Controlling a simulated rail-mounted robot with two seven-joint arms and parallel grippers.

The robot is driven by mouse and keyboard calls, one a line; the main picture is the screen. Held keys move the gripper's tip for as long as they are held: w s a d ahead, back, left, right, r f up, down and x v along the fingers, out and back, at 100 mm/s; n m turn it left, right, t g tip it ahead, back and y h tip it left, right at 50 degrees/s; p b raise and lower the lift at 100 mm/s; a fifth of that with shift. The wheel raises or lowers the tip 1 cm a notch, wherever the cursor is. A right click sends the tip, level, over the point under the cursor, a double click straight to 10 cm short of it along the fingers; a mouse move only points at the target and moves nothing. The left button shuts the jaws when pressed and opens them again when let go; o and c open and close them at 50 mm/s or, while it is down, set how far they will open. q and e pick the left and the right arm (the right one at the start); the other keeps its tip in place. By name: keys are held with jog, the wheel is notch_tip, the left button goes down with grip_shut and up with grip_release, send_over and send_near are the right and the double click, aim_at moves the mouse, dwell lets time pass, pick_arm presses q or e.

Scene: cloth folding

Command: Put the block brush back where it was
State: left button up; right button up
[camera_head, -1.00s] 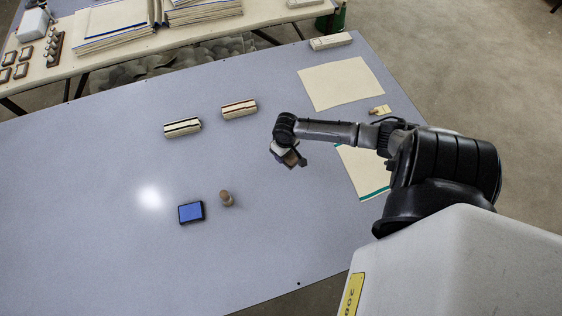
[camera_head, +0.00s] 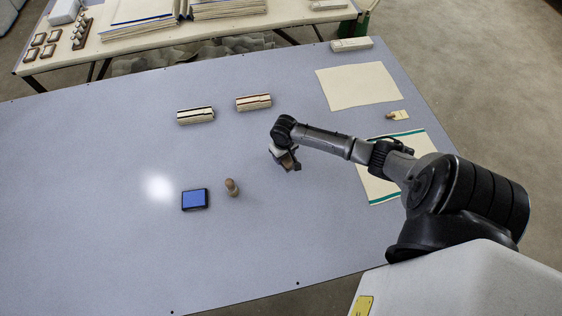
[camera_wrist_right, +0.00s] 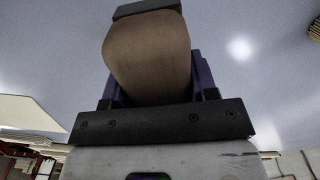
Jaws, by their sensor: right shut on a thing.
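My right gripper (camera_head: 287,161) is over the middle of the grey-blue table (camera_head: 90,190). It is shut on a brown wooden piece with rounded sides, which I take to be the block brush (camera_wrist_right: 148,58). In the right wrist view it fills the space between the fingers; its underside is hidden. In the head view it is small and mostly covered by the gripper. I cannot tell its height above the table. My left gripper is not in view.
Cream sheets (camera_head: 358,86) lie right. The table's left is clear.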

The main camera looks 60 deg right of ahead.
jog(key=shift+w+a+f, duration=0.1)
jog(key=shift+w+f, duration=0.3)
jog(key=shift+w, duration=0.15)
jog(key=shift+f+b, duration=0.65)
jog(key=shift+f, duration=1.3)
jog(key=shift+f, duration=0.1)
jog(key=o, duration=0.8)
jog(key=shift+o, duration=0.2)
